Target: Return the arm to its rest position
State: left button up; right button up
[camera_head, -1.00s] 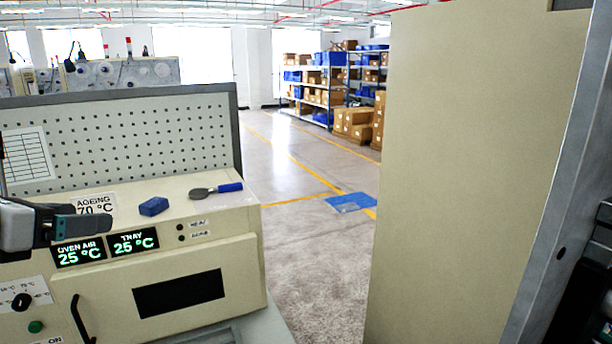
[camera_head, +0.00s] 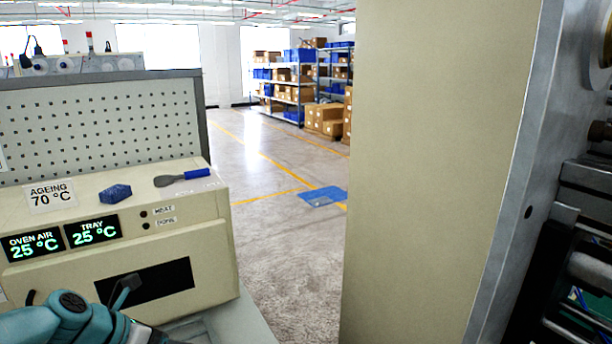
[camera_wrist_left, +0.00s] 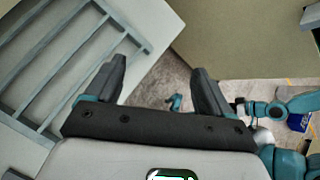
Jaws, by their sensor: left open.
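My left arm (camera_head: 75,320) shows teal at the bottom left in the head view, in front of the oven's lower front. Its jaws cannot be made out there. In the left wrist view my left gripper (camera_wrist_left: 157,85) is open, its two dark fingers wide apart. My right gripper is in neither view.
The oven (camera_head: 205,225) stands at left, with a blue block (camera_head: 115,193) and a blue-handled spatula (camera_head: 183,177) on top. A tall beige panel (camera_head: 430,170) stands at right. A grey barred frame (camera_wrist_left: 70,62) is left of the gripper.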

pick_arm(q)
jog(key=s+d+f+m+g+b, duration=0.1)
jog(key=s+d+f+m+g, duration=0.2)
jog(key=f, duration=0.6)
jog(key=s+d+f+m+g+b, duration=0.15)
jog(key=s+d+f, duration=0.25)
jog(key=f, duration=0.5)
jog(key=s+d+f+m+g, duration=0.1)
jog(key=s+d+f+m, duration=0.25)
jog(key=f, duration=0.45)
jog(key=s+d+f+m+y, duration=0.1)
jog(key=s+f+m, duration=0.4)
jog(key=m, duration=0.5)
jog(key=s+d+f+m+y+b, duration=0.1)
jog(key=s+d+f+m, duration=0.2)
jog(key=s+f+m, duration=0.3)
jog(key=s+m, duration=0.3)
jog(key=m, duration=0.2)
jog(key=shift+s+d+f+m+b, duration=0.2)
jog(key=shift+s+d+m+b, duration=0.1)
jog(key=shift+s+d, duration=0.1)
jog(key=shift+a, duration=0.1)
